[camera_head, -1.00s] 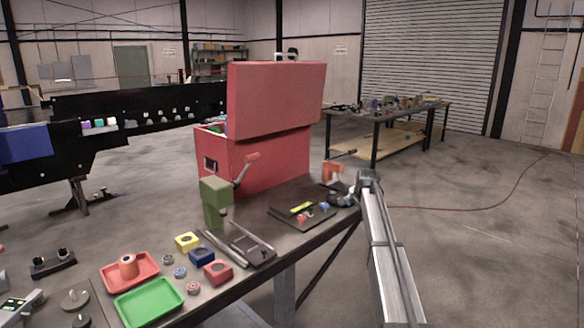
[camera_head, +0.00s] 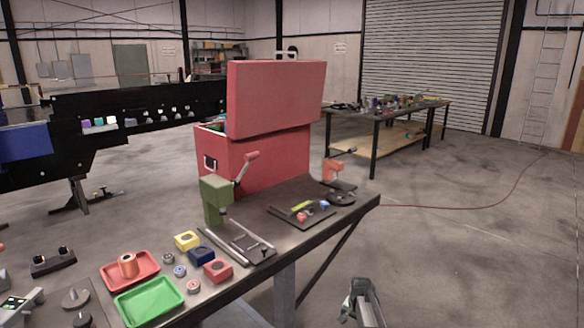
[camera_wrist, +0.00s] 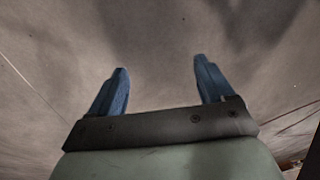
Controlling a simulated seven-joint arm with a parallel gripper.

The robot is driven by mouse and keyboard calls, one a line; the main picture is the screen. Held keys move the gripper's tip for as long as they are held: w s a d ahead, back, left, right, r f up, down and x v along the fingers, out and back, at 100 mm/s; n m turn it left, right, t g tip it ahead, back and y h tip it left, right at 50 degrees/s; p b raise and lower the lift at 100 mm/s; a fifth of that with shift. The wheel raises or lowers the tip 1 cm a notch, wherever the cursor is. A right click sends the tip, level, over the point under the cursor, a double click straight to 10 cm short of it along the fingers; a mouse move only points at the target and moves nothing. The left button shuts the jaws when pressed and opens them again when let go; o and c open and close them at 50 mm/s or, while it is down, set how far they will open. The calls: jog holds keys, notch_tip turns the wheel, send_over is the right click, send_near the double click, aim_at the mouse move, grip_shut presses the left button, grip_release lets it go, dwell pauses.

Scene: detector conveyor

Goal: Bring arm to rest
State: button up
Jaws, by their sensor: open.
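My gripper shows in the wrist view (camera_wrist: 157,88) with its two blue fingers spread wide and nothing between them. Behind the fingers is only bare, blurred floor. In the head view my arm's end (camera_head: 360,302) is low at the bottom edge, right of the workbench (camera_head: 330,222) and clear of it. The fingers cannot be made out there.
On the workbench stand a red toolbox (camera_head: 262,160), a green press (camera_head: 214,196), a red tray (camera_head: 143,275), a green tray (camera_head: 135,308) and several small blocks. A second table (camera_head: 390,117) is at the back. The floor (camera_head: 480,250) at right is open.

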jog(key=s+a+f+n+g, duration=0.2)
jog(key=s+f, duration=0.5)
jog(key=s, duration=0.6)
jog(key=s+a+f+n+g, duration=0.1)
jog(key=s+a+f+g, duration=0.1)
jog(key=s+f, duration=0.8)
jog(key=s+a+n+g, duration=0.2)
jog(key=s+n+g, duration=0.2)
jog(key=s, duration=2.8)
jog(key=shift+s+f, duration=0.15)
jog(key=shift+s, duration=0.05)
